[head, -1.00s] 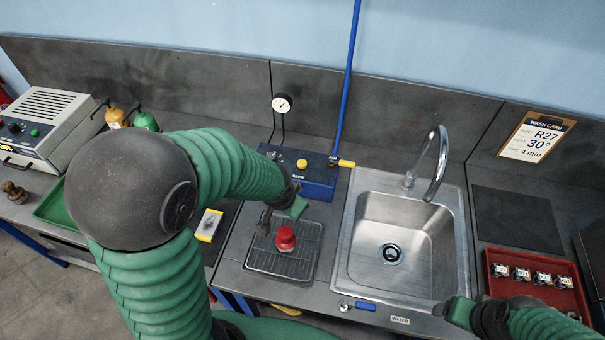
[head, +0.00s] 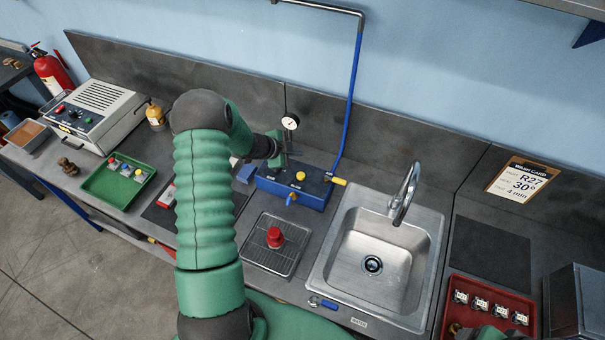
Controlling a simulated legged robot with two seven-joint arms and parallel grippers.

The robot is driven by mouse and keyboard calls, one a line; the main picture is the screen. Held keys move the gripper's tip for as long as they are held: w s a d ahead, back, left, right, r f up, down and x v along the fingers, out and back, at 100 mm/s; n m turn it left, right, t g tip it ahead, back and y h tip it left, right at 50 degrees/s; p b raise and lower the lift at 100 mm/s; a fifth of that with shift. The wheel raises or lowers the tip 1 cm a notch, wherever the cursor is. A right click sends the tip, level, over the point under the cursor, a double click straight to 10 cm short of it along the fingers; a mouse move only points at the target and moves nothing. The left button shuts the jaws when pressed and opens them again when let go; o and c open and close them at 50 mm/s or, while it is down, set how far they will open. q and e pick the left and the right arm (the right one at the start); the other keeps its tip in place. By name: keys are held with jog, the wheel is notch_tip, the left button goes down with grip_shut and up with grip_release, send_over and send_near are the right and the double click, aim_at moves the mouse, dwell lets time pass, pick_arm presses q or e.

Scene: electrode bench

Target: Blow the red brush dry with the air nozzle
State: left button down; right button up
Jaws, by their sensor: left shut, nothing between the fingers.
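The red brush (head: 275,238) stands on a wire drying rack (head: 255,258) left of the sink; only its red top shows clearly. My left gripper (head: 284,160) is shut and empty above the back left of the box, near the gauge stem and apart from the brush. My right gripper shows only in part at the bottom right edge (head: 458,329), and its fingers are not clear.
The steel sink (head: 335,285) with its tall tap is right of the rack. A red tray (head: 490,285) with several small parts sits at the right. A green tray (head: 95,190) and a beige machine (head: 95,115) are at the left. A gauge (head: 290,122) stands behind the air box.

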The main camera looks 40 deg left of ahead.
pick_arm(q)
jog(key=b, duration=0.7)
send_over(298, 176)
jog(key=d, duration=0.1)
notch_tip(298, 176, down, 6)
jog(key=shift+d+f, duration=0.1)
jog(key=shift+d, duration=0.05)
jog(key=shift+a+f+b, duration=0.3)
jog(key=shift+f+b, duration=0.05)
jog(key=shift+f, duration=0.25)
jog(key=shift+a+f+b, duration=0.25)
jog(key=shift+f+b, duration=0.05)
jog(key=shift+f, duration=0.3)
jog(key=shift+a+f, duration=0.2)
jog(key=shift+a, duration=0.25)
jog(key=shift+d+r, duration=0.2)
jog(key=shift+d, duration=0.25)
jog(key=shift+d+r, duration=0.15)
jog(key=shift+d, duration=0.2)
jog(key=shift+a+f, duration=0.25)
jog(key=shift+a, duration=0.4)
jog(key=shift+d+r, duration=0.15)
jog(key=shift+d, duration=0.35)
pick_arm(e)
jog(key=s+x, duration=0.1)
jog(key=x, duration=0.7)
jog(key=shift+s+d+f, duration=0.25)
jog(key=shift+d+f, duration=0.05)
jog(key=shift+d, duration=0.05)
